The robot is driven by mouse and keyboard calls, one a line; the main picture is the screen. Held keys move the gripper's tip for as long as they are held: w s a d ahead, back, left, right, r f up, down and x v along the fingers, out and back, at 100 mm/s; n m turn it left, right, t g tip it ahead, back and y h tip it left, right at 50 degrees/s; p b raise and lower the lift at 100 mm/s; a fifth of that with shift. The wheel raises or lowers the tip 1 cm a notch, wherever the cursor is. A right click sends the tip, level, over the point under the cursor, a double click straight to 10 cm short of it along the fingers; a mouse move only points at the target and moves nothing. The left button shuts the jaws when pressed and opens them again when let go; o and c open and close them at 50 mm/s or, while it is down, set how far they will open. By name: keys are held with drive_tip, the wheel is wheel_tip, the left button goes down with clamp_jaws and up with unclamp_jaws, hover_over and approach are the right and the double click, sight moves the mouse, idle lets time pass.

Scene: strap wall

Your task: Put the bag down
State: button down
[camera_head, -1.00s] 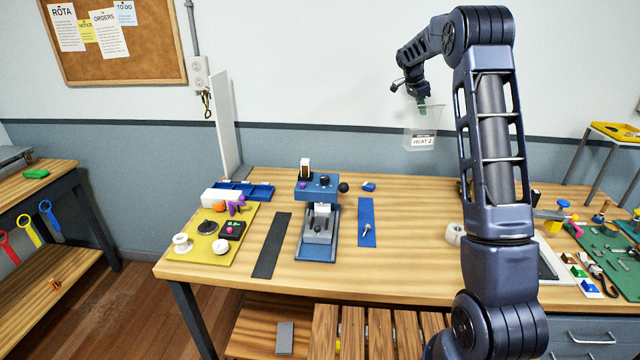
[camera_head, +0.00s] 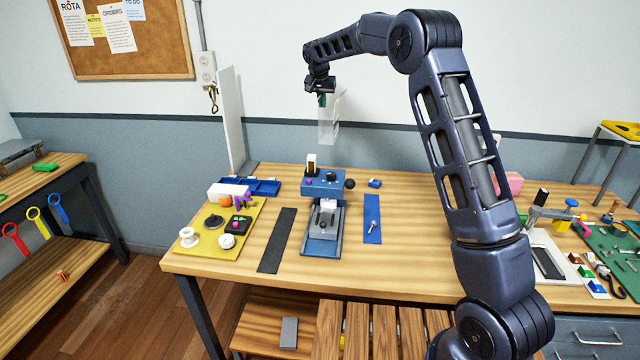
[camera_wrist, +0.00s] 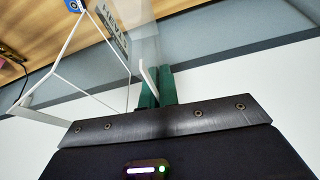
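A clear bag (camera_head: 328,122) hangs from my gripper (camera_head: 322,98), in the air above the back of the workbench and in front of the wall. In the wrist view the bag (camera_wrist: 120,62) is see-through, with white edges and dark print partly readable. The green fingers of my gripper (camera_wrist: 157,88) are close together at the bag's edge and pinch it. The bag is clear of the bench top; its lower end is above and behind the blue press.
A blue press (camera_head: 323,205) stands on the wooden workbench (camera_head: 400,262). A dark strip (camera_head: 277,240) and a blue strip (camera_head: 372,222) flank it. A yellow mat (camera_head: 212,248) with several small parts lies left. A white upright panel (camera_head: 232,122) stands at the back left. Bench room right of the blue strip is clear.

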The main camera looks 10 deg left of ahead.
drive_tip(key=a+f, duration=0.1)
drive_tip(key=f, duration=0.9)
drive_tip(key=s+a+f+n, duration=0.1)
drive_tip(key=a+f, duration=0.1)
drive_tip(key=f, duration=0.8)
drive_tip(key=shift+s+a, duration=0.15)
drive_tip(key=shift+a, duration=0.1)
drive_tip(key=c, duration=1.7)
unclamp_jaws()
drive_tip(key=v, duration=1.2)
drive_tip(key=shift+d, duration=0.2)
drive_tip(key=shift+r, duration=0.15)
